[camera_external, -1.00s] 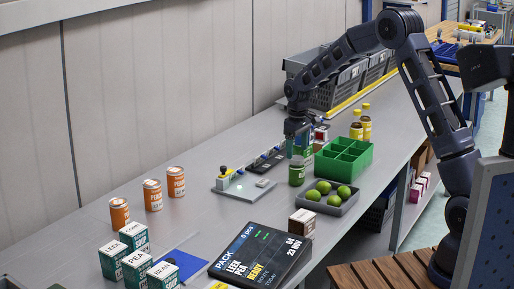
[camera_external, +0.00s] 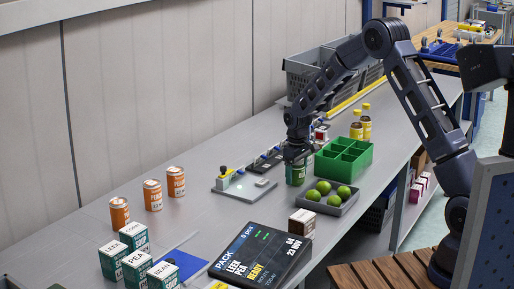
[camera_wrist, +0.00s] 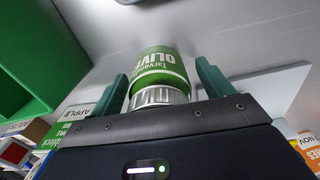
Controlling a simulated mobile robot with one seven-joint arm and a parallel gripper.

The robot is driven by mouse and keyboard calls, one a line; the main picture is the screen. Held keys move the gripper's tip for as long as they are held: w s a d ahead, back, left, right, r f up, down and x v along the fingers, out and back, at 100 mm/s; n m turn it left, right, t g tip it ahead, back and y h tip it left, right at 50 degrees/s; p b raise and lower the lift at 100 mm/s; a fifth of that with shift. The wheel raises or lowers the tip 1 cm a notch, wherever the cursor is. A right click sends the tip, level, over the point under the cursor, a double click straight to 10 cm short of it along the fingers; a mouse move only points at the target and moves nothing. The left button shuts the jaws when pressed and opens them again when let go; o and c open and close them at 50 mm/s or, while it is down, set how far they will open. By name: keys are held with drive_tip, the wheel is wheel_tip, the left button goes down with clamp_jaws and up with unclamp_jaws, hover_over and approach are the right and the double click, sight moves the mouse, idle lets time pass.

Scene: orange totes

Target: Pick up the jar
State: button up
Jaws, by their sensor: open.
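The jar (camera_external: 295,174) is green and stands upright on the grey bench, left of the green divided box. In the wrist view the jar (camera_wrist: 160,70) has a green label reading OLIVE and a ribbed silver lid facing my gripper. My gripper (camera_wrist: 162,88) is open, with one finger on each side of the jar. A gap shows between the jar and each finger. In the external view my gripper (camera_external: 297,157) is right above the jar and hides its top.
A green divided box (camera_external: 344,158) stands close to the right. A grey tray (camera_external: 343,207) of green fruit is in front. A small control panel (camera_external: 228,184) lies to the left. Orange cans (camera_external: 153,195) and several cartons (camera_external: 136,268) stand further left. Yellow-capped bottles (camera_external: 366,122) stand behind.

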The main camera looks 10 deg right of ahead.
drive_tip(key=shift+c, duration=0.2)
drive_tip(key=c, duration=1.3)
drive_tip(key=shift+o, duration=0.2)
drive_tip(key=shift+r, duration=0.15)
